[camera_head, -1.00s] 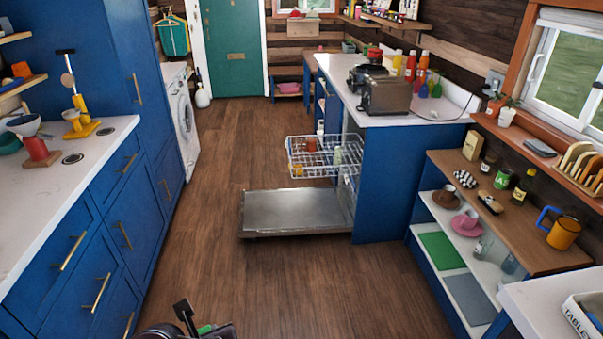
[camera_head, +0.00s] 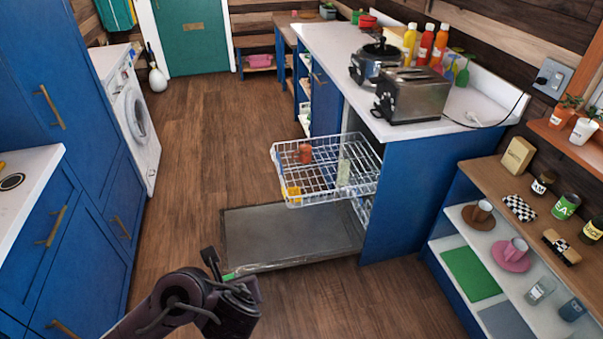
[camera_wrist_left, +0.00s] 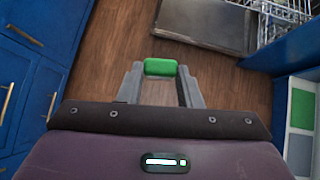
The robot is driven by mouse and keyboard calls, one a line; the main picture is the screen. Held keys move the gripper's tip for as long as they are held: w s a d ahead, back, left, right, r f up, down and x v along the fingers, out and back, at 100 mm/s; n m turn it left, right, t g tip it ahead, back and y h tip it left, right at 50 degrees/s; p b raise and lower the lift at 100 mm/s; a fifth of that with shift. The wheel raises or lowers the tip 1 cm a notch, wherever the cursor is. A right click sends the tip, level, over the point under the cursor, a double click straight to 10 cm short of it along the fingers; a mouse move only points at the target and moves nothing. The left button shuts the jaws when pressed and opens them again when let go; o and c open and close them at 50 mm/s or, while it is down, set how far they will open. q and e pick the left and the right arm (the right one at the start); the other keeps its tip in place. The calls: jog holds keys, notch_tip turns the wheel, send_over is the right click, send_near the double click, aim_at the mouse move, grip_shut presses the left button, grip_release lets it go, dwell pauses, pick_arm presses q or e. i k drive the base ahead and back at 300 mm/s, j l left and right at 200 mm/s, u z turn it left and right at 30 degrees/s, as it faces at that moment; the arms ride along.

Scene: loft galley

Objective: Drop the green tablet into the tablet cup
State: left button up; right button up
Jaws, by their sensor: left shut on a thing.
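My left gripper (camera_head: 222,271) is low over the floor, near the front edge of the open dishwasher door (camera_head: 285,232). It is shut on the green tablet (camera_wrist_left: 160,66), which shows as a small green block between the fingertips in the left wrist view. In the head view only a thin green edge of the tablet (camera_head: 229,276) shows beside the fingers. The door lies flat, with the wire rack (camera_head: 325,190) pulled out above it. I cannot make out the tablet cup. My right gripper is not in view.
The rack holds a reddish cup (camera_head: 305,153), a yellow item (camera_head: 292,192) and a clear glass (camera_head: 343,172). Blue cabinets (camera_head: 60,240) stand left, and an open shelf with cups and jars (camera_head: 485,253) right. The wooden floor (camera_head: 190,150) between is clear.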

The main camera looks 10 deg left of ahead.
aim_at(295, 194)
jog(key=i+j+z, duration=0.15)
jog(key=i+j, duration=0.4)
jog(key=i+j+z, duration=0.2)
jog(key=i+j, duration=0.45)
jog(key=i+j+z, duration=0.15)
jog(key=i+j, duration=0.4)
jog(key=j, duration=0.2)
